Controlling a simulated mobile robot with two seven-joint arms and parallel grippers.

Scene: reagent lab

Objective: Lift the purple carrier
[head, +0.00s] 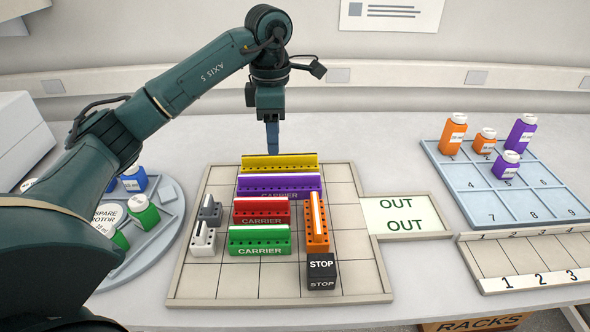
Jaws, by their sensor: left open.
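The purple carrier (280,184) is a long rack with a row of holes, lying crosswise on the gridded tray (205,278). It sits between the yellow carrier (279,162) behind and the red carrier (261,210) in front. The orange carrier (317,228) points lengthwise at its right front. My left gripper (272,146) points down above the far side of the tray, behind or over the yellow carrier's left part. It is apart from the purple carrier, and its finger gap is not visible from this side. My right gripper is not in view.
A green carrier (260,240), a black STOP block (321,272) and small grey (210,211) and white (203,238) blocks stand on the tray. An OUT plate (385,223) adjoins its right side. A blue bottle rack (462,190) stands right; a round bottle holder (150,262) stands left.

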